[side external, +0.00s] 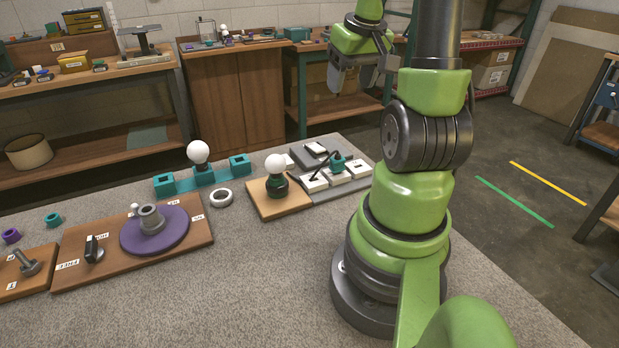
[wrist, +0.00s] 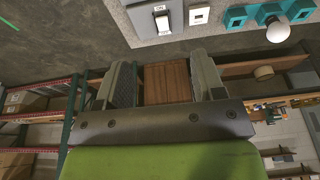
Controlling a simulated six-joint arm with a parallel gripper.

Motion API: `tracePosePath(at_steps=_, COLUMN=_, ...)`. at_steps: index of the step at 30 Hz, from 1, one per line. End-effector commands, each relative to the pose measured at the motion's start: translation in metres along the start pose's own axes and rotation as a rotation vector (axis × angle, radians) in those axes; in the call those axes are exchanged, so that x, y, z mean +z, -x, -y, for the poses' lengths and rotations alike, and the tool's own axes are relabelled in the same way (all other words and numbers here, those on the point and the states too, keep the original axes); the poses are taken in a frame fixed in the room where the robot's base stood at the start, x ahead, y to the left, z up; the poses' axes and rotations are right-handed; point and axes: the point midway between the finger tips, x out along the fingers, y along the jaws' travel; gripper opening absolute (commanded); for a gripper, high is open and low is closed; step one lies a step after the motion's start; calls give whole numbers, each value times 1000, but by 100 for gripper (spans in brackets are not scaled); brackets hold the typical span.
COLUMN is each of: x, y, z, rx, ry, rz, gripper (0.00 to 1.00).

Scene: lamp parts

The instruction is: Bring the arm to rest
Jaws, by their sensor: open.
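My gripper (side external: 346,82) is raised in the air beyond the table's far right end, clear of the lamp parts. In the wrist view its two fingers (wrist: 165,82) are spread apart with nothing between them. On the table, a white bulb (side external: 276,163) stands upright in a dark green socket on a wooden base (side external: 282,205). A second white bulb (side external: 198,151) stands upright on a teal holder (side external: 204,174); it also shows in the wrist view (wrist: 278,32).
A wooden board (side external: 190,236) carries a purple disc (side external: 172,238) with a grey cylinder and a dark peg. A white ring (side external: 221,197) lies near the teal holder. Workbenches and a wooden cabinet (side external: 236,100) stand behind. The table's front middle is clear.

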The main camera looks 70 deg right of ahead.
Motion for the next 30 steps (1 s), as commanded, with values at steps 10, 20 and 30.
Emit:
tracePosePath(at_steps=10, x=0, y=24, z=52, rx=-43, ry=73, rz=-60, gripper=63)
tracePosePath(at_steps=20, x=81, y=95, z=178, rx=-327, ry=270, rz=-192, gripper=63)
tracePosePath(at_steps=30, x=142, y=120, z=198, rx=-523, ry=349, rz=-178, gripper=63)
